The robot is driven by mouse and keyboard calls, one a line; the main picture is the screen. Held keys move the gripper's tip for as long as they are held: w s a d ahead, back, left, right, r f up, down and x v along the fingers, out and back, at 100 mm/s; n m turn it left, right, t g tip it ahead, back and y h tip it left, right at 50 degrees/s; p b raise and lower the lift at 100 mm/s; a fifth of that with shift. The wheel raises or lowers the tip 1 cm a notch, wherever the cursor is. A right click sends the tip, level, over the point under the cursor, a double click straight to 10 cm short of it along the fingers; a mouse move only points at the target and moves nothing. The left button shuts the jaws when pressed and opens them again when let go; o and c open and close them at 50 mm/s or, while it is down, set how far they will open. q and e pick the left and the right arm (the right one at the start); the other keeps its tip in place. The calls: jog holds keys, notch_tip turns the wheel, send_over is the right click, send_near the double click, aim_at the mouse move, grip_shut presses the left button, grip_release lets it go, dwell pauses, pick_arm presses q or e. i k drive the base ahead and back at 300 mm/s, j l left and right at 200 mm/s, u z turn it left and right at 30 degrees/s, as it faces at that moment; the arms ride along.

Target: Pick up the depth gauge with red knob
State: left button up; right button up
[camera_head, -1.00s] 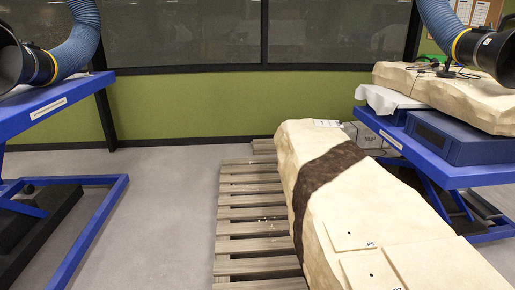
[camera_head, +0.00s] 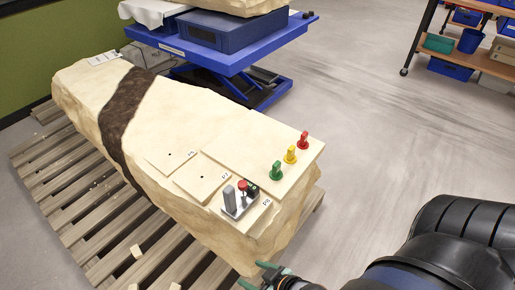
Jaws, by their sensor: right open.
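The red-knobbed gauge (camera_head: 303,140) stands upright at the far right corner of a flat pale board on the big cream block (camera_head: 190,125). A yellow-knobbed one (camera_head: 290,154) and a green-knobbed one (camera_head: 276,171) stand in a row with it, nearer to me. My right gripper (camera_head: 256,275) shows at the bottom edge, partly cut off, open and with nothing seen between its teal-tipped fingers. It is in front of the block's near end, well apart from the red-knobbed gauge. My left gripper is not in view.
A small device (camera_head: 229,201) with a grey post and red button sits on the block's near end. Labelled plates (camera_head: 203,181) with holes lie beside it. A wooden pallet (camera_head: 84,216) is under the block. A blue lift table (camera_head: 216,53) stands behind.

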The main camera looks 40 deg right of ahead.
aim_at(236, 204)
jog(key=z, duration=0.95)
